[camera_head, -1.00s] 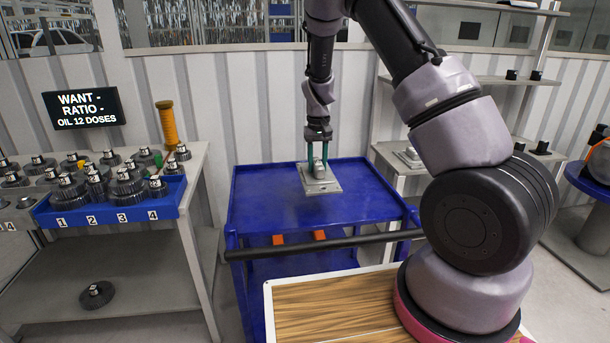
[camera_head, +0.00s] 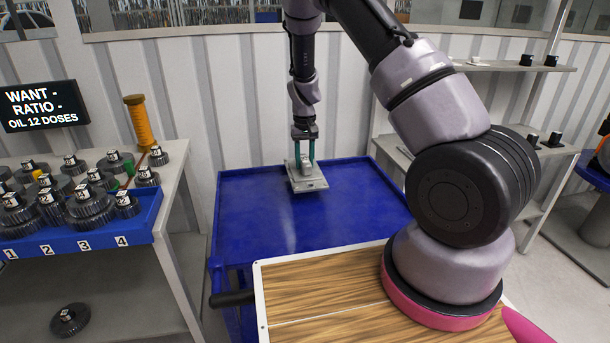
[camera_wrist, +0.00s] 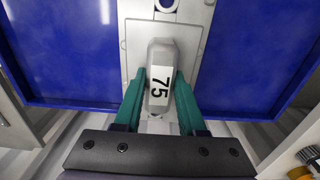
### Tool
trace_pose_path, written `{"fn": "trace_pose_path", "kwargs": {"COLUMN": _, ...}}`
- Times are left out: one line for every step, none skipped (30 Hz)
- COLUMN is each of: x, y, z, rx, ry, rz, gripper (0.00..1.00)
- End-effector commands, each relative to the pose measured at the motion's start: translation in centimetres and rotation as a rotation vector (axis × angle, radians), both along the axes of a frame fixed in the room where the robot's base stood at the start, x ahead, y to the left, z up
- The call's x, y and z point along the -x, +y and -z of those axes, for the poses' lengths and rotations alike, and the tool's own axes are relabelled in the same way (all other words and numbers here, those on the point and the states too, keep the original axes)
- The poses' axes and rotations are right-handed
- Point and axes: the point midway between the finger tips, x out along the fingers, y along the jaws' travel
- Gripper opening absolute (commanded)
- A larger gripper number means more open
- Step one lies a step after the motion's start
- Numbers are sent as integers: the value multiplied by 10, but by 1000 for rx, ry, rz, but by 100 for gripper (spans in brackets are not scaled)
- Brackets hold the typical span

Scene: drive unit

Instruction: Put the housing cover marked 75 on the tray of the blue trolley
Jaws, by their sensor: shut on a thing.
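The housing cover marked 75 is a light grey flat plate with a raised handle; it shows in the head view (camera_head: 307,181) and in the wrist view (camera_wrist: 195,35), where the 75 label is readable on the handle. My gripper (camera_head: 304,158) is shut on that handle, with one green finger on each side in the wrist view (camera_wrist: 160,95). The cover is over the far part of the blue trolley's tray (camera_head: 265,218). I cannot tell whether its underside touches the tray.
The rest of the blue tray is bare. My wooden deck stands against its near side. At left, a table holds a blue bin (camera_head: 140,236) of gears, an orange spool (camera_head: 139,122) and a sign (camera_head: 44,105). A shelf rack (camera_head: 545,150) stands at right.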

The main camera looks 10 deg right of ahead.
Motion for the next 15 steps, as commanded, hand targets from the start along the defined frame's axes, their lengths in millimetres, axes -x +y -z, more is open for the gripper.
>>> {"fn": "trace_pose_path", "kwargs": {"x": -1, "y": 0, "z": 3, "rx": 0, "ry": -1, "rz": 0, "gripper": 0}}
{"fn": "trace_pose_path", "kwargs": {"x": -1, "y": 0, "z": 5, "rx": -1, "ry": -1, "rz": 1, "gripper": 0}}
{"fn": "trace_pose_path", "kwargs": {"x": -1, "y": 0, "z": 7, "rx": -1, "ry": -1, "rz": 1, "gripper": 0}}
{"fn": "trace_pose_path", "kwargs": {"x": 0, "y": 0, "z": 10, "rx": -1, "ry": 0, "rz": 1, "gripper": 0}}
{"fn": "trace_pose_path", "kwargs": {"x": 0, "y": 0, "z": 12, "rx": 0, "ry": 0, "rz": 1, "gripper": 0}}
{"fn": "trace_pose_path", "kwargs": {"x": 0, "y": -1, "z": 17, "rx": 0, "ry": 0, "rz": 1, "gripper": 0}}
{"fn": "trace_pose_path", "kwargs": {"x": 0, "y": -1, "z": 21, "rx": 0, "ry": 0, "rz": 2, "gripper": 0}}
{"fn": "trace_pose_path", "kwargs": {"x": 0, "y": -1, "z": 26, "rx": 0, "ry": 1, "rz": 3, "gripper": 0}}
{"fn": "trace_pose_path", "kwargs": {"x": 0, "y": -1, "z": 32, "rx": 0, "ry": 1, "rz": 2, "gripper": 0}}
{"fn": "trace_pose_path", "kwargs": {"x": 0, "y": 0, "z": 36, "rx": 0, "ry": 0, "rz": 2, "gripper": 0}}
{"fn": "trace_pose_path", "kwargs": {"x": -1, "y": 0, "z": 39, "rx": 0, "ry": 0, "rz": 1, "gripper": 0}}
{"fn": "trace_pose_path", "kwargs": {"x": -1, "y": 0, "z": 42, "rx": -1, "ry": -1, "rz": 1, "gripper": 0}}
{"fn": "trace_pose_path", "kwargs": {"x": -1, "y": 0, "z": 42, "rx": -1, "ry": -2, "rz": 1, "gripper": 0}}
{"fn": "trace_pose_path", "kwargs": {"x": -1, "y": 0, "z": 42, "rx": -1, "ry": -2, "rz": 1, "gripper": 0}}
{"fn": "trace_pose_path", "kwargs": {"x": -1, "y": 0, "z": 42, "rx": -1, "ry": -2, "rz": 1, "gripper": 0}}
